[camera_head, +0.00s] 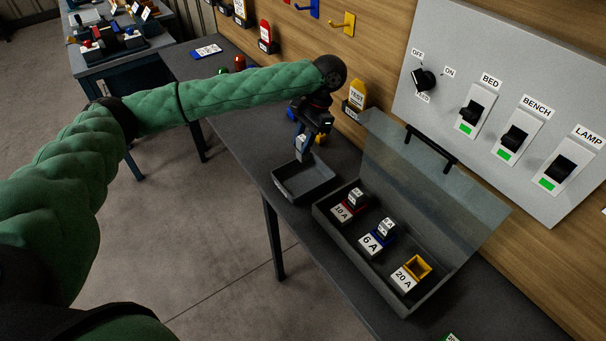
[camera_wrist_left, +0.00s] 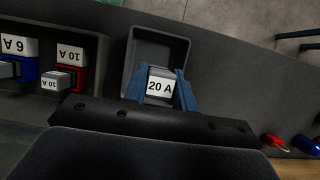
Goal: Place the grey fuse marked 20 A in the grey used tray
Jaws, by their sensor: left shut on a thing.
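The grey fuse marked 20 A (camera_wrist_left: 160,86) is between the blue fingers of my left gripper (camera_wrist_left: 160,92), which is shut on it. In the head view the fuse (camera_head: 303,154) hangs below my left gripper (camera_head: 303,146), over the grey used tray (camera_head: 317,191). The tray also shows in the wrist view (camera_wrist_left: 187,50), behind the fuse, and its visible floor is empty. I cannot tell the exact gap between fuse and tray. My right gripper is not in view.
An open fuse box (camera_head: 340,232) stands right of the tray, its clear lid (camera_head: 430,180) raised. It has red 10 A and blue 6 A holders with fuses, and an empty yellow 20 A holder (camera_head: 418,267). A switch panel (camera_head: 485,60) is on the wall behind.

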